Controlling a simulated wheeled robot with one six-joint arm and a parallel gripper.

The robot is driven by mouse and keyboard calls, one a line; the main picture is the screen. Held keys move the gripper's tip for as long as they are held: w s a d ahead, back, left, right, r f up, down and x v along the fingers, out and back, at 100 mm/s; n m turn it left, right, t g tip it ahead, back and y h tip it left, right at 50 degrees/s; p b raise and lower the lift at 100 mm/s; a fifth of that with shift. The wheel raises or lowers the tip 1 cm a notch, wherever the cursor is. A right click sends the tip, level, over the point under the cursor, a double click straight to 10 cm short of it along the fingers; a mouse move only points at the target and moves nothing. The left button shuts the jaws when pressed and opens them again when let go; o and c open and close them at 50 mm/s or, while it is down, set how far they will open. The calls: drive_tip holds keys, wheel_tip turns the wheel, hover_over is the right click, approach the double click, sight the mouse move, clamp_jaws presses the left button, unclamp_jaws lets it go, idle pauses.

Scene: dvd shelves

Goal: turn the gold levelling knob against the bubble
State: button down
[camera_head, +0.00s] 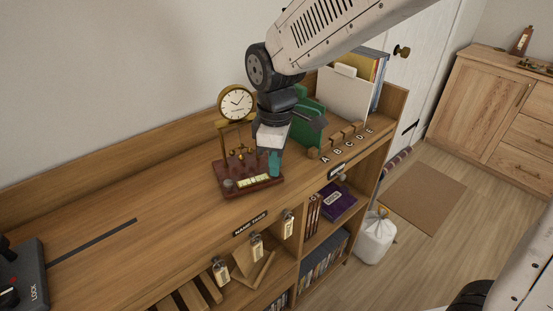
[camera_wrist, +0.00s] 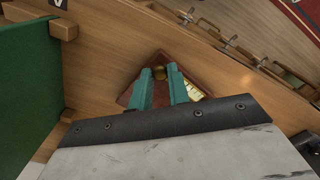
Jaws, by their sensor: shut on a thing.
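A small gold clock (camera_head: 237,103) stands on a dark red wooden base (camera_head: 228,185) on the shelf top. A pale yellow bubble vial (camera_head: 254,181) lies along the base's front; the bubble is too small to make out. My gripper (camera_head: 274,163) points down at the base's right end, its teal fingers hiding the knob in the head view. The base (camera_wrist: 150,68) and part of the vial (camera_wrist: 194,92) show around the fingers.
A green bookend (camera_head: 307,124) and white folders (camera_head: 344,97) stand close to the right of my gripper. Name tags (camera_head: 256,247) hang below. The shelf top (camera_head: 150,205) left of the clock is mostly clear.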

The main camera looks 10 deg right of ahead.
idle(0.4)
drive_tip(key=c, duration=1.3)
unclamp_jaws()
drive_tip(key=shift+c, duration=0.2)
wheel_tip(320, 180, up, 8)
drive_tip(key=shift+f, duration=0.1)
drive_tip(key=s+d+r+m+t, duration=0.1)
drive_tip(key=s+d+m, duration=1.3)
drive_tip(key=s+d, duration=0.6)
drive_tip(key=shift+s+d, duration=0.15)
drive_tip(key=shift+d, duration=0.45)
